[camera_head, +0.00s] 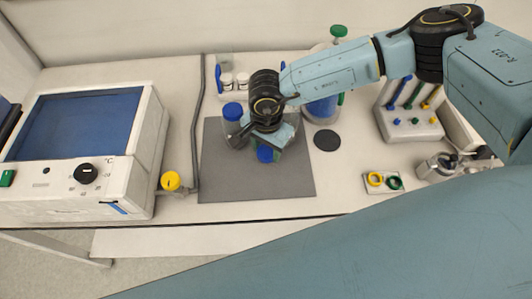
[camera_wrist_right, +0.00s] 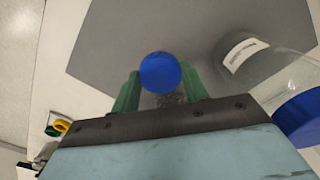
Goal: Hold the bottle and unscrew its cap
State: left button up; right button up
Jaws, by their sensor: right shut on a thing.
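My right gripper (camera_head: 268,146) is over the grey mat (camera_head: 225,185), and its green fingers are shut on a round blue cap (camera_head: 265,155). In the right wrist view the cap (camera_wrist_right: 160,72) sits between the two fingertips (camera_wrist_right: 160,88). Something clear shows faintly beside it, too small to make out. A clear bottle (camera_head: 238,130) with a larger blue cap (camera_head: 233,111) stands upright just left of the gripper. In the right wrist view that bottle (camera_wrist_right: 265,70) is at the right with a white label, apart from the fingers. My left gripper is not in view.
A white heater box (camera_head: 90,195) with a dial stands left, a yellow knob (camera_head: 171,181) beside it. A blue-filled bottle (camera_head: 322,110), a black disc (camera_head: 327,140), a tool rack (camera_head: 412,125) and a ring tray (camera_head: 384,182) stand right. The mat's front is clear.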

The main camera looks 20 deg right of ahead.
aim_at(266, 152)
notch_tip(266, 152, down, 3)
jog(key=shift+f, duration=0.1)
jog(key=shift+f+b, duration=0.2)
jog(key=shift+b, duration=0.15)
jog(key=o, duration=1.1)
jog(key=shift+r, duration=0.1)
jog(key=shift+r, duration=0.15)
